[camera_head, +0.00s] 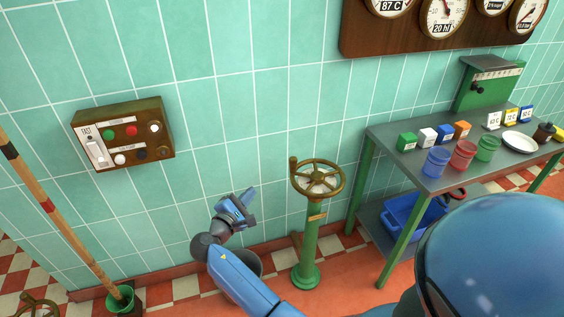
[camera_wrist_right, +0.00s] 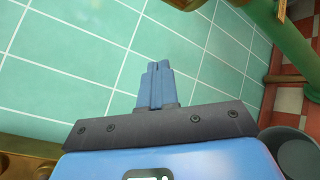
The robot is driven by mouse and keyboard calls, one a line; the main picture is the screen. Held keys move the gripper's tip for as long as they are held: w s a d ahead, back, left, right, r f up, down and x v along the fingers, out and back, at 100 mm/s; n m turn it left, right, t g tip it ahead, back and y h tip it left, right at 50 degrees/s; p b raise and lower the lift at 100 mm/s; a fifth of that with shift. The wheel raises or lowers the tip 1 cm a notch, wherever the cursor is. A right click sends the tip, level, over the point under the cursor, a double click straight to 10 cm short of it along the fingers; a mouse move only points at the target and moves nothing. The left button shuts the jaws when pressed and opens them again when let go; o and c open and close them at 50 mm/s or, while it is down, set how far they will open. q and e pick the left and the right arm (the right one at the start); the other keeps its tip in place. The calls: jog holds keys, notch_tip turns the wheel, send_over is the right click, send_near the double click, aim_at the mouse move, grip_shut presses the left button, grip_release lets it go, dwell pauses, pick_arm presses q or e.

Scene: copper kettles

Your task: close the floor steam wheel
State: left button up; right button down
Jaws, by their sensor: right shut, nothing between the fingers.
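The floor steam wheel (camera_head: 318,180) is a brass handwheel with a knob, lying roughly level on top of a green floor pillar (camera_head: 309,247). My right gripper (camera_head: 248,194) is to the left of the wheel in the head view, apart from it, with the fingers shut and empty. In the right wrist view the shut blue fingers (camera_wrist_right: 158,72) point towards the teal tiles. The green pillar (camera_wrist_right: 275,45) passes at the upper right of that view, apart from the fingers. My left gripper is not in view.
A grey bucket (camera_head: 247,265) stands left of the pillar, partly behind my right arm. A green-legged table (camera_head: 382,142) with cups and small boxes stands to the right. A wall switch box (camera_head: 124,134) and a leaning pole (camera_head: 62,215) are at the left. Another brass wheel (camera_head: 38,306) shows at lower left.

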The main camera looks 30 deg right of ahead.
jog(key=s+d+n+g+h, duration=0.1)
jog(key=n+h, duration=0.1)
jog(key=n, duration=0.2)
jog(key=n+g+b, duration=0.1)
jog(key=n+b, duration=0.2)
jog(key=n, duration=0.1)
send_near(290, 166)
jog(key=x, duration=0.6)
jog(key=shift+d, duration=0.25)
jog(key=shift+w+d, duration=0.1)
jog(key=shift+d, duration=0.1)
